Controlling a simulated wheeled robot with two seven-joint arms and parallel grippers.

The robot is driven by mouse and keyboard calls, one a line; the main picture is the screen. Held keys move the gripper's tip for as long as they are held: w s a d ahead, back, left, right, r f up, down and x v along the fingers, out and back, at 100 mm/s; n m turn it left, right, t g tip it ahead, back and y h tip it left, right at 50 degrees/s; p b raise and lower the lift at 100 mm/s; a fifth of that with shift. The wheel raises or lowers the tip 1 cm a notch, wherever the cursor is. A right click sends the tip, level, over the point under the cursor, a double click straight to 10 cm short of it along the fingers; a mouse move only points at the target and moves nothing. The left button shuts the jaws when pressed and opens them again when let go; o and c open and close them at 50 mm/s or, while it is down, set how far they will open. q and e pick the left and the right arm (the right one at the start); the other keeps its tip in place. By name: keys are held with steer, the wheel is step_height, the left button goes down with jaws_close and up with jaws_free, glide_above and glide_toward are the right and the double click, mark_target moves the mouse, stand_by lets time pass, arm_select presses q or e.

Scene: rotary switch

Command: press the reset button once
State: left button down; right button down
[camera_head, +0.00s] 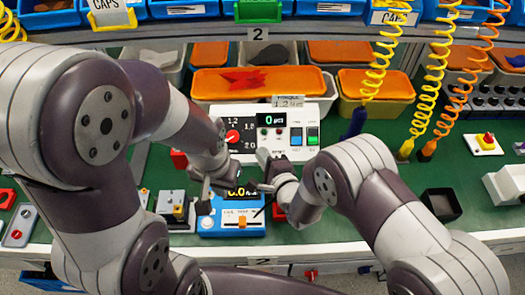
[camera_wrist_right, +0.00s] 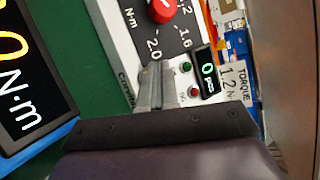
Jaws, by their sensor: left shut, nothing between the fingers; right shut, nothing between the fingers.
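The white torque panel (camera_head: 285,142) stands at the middle back of the bench. It carries a red dial knob (camera_head: 233,136), a black counter display (camera_head: 272,120) with a green 0, and blue and green switches (camera_head: 312,135). I cannot pick out the reset button for certain; my right gripper covers part of the panel's lower front. My right gripper (camera_head: 263,157) is shut and empty, at the panel's lower middle. My left gripper (camera_head: 206,188) is shut and empty, left of the right one.
A blue device (camera_head: 232,226) with a lit yellow display sits in front of the panel, close under both grippers. A metal block (camera_head: 176,210) stands to its left. A black open box (camera_head: 441,205) and a yellow-based red button (camera_head: 487,141) are at the right. Coiled cables hang there.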

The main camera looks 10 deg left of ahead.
steer(key=shift+r, duration=0.1)
steer(key=shift+s+r+p, duration=0.1)
steer(key=shift+r+p, duration=0.15)
steer(key=shift+p, duration=0.15)
steer(key=s+r+p, duration=0.1)
steer(key=s+d+r+p, duration=0.1)
steer(key=s+r+p, duration=0.1)
steer(key=shift+f, duration=0.1)
stand_by(0.7)
